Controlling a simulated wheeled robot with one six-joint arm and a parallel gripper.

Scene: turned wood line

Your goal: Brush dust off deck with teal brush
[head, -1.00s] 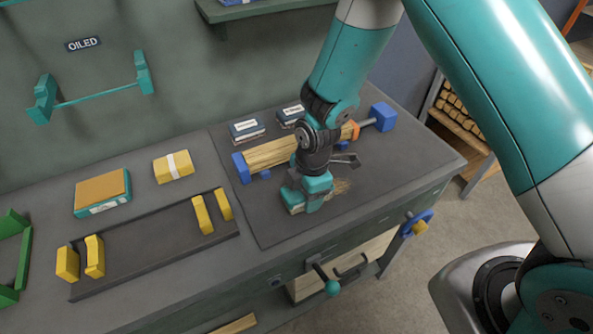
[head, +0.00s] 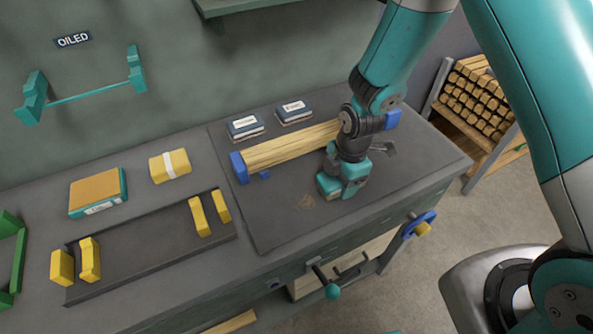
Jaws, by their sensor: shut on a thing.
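The deck (head: 265,225) is a dark grey slab on the workbench, at the middle right of the head view. My gripper (head: 343,187) points down over the deck's front right part, shut on the teal brush (head: 327,186). The brush is low at the deck; its bristles are mostly hidden, and I cannot tell whether they touch. A small tan dust patch (head: 305,202) lies on the deck just left of the brush. Any dust under or behind my gripper is hidden.
A wooden billet (head: 285,147) lies between blue clamp ends behind my gripper. A grey metal piece (head: 385,148) is at right. A dark tray (head: 150,246) with yellow blocks lies left. The deck's front left is clear.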

